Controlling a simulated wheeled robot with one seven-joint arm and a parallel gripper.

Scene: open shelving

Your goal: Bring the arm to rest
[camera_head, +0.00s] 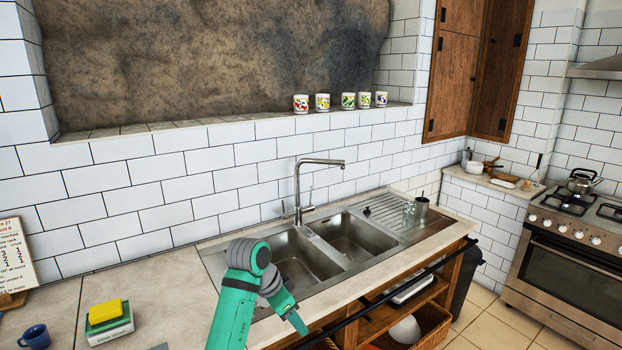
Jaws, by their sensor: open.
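My green and grey arm (236,300) rises from the bottom of the view, left of centre. It bends at a grey joint in front of the left sink basin. A shorter green section (284,303) slopes down to the right from the bend, over the counter's front edge, and narrows to a tip. I cannot make out any gripper fingers at that tip. No held object shows near the arm.
A double sink (350,236) with a tall faucet (299,190) lies behind the arm. A yellow sponge (105,311), a blue mug (35,336) and a sign (14,256) stand left. A dark rail (400,282) runs along the counter front. A stove (570,255) stands right.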

